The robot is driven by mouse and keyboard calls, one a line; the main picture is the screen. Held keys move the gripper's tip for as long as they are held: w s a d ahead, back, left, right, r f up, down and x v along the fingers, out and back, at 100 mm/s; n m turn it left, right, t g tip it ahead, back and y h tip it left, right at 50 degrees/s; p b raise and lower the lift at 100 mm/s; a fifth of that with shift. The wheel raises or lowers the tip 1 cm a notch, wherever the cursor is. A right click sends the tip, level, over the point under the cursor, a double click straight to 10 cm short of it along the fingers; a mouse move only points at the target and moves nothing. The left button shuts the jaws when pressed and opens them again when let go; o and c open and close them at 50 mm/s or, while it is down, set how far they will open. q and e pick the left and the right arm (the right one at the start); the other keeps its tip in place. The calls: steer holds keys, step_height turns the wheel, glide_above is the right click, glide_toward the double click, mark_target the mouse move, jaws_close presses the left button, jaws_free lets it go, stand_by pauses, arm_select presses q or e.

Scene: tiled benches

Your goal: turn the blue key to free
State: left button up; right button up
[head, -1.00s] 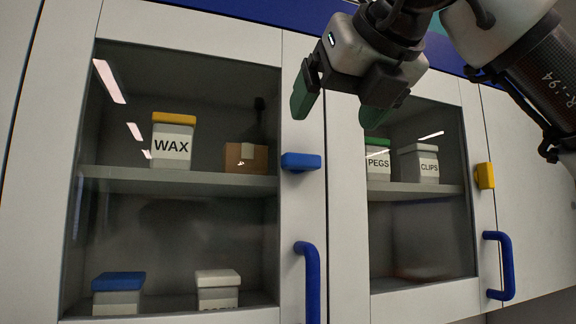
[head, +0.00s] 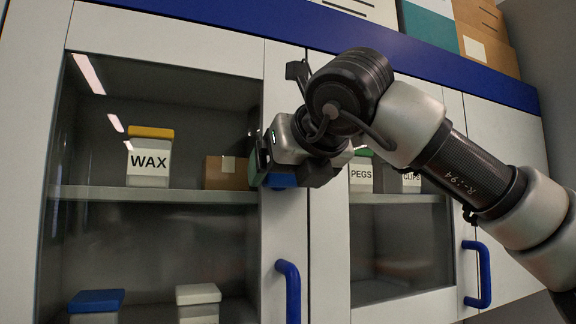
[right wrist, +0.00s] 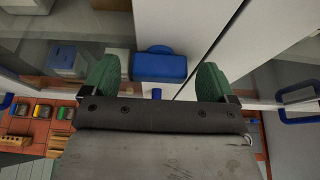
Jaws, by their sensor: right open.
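The blue key (head: 283,180) sits on the frame of the left glass cabinet door, partly hidden behind my right gripper (head: 287,172) in the head view. In the right wrist view the blue key (right wrist: 158,67) lies between the two green fingertips of the right gripper (right wrist: 157,78), with a gap on each side. The jaws are open and hold nothing. The key appears as a wide, horizontal block. I cannot tell how far the fingertips reach past its face. My left gripper is not in view.
A blue door handle (head: 290,290) stands below the key, and another (head: 482,275) is on the right door. Behind the left glass are a WAX box (head: 149,160) and a cardboard box (head: 225,172). Boxes stand on top of the cabinet. My right arm hides the yellow key's place.

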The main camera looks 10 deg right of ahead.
steer(key=shift+s, duration=0.1)
steer(key=shift+c, duration=1.2)
steer(key=c, duration=0.7)
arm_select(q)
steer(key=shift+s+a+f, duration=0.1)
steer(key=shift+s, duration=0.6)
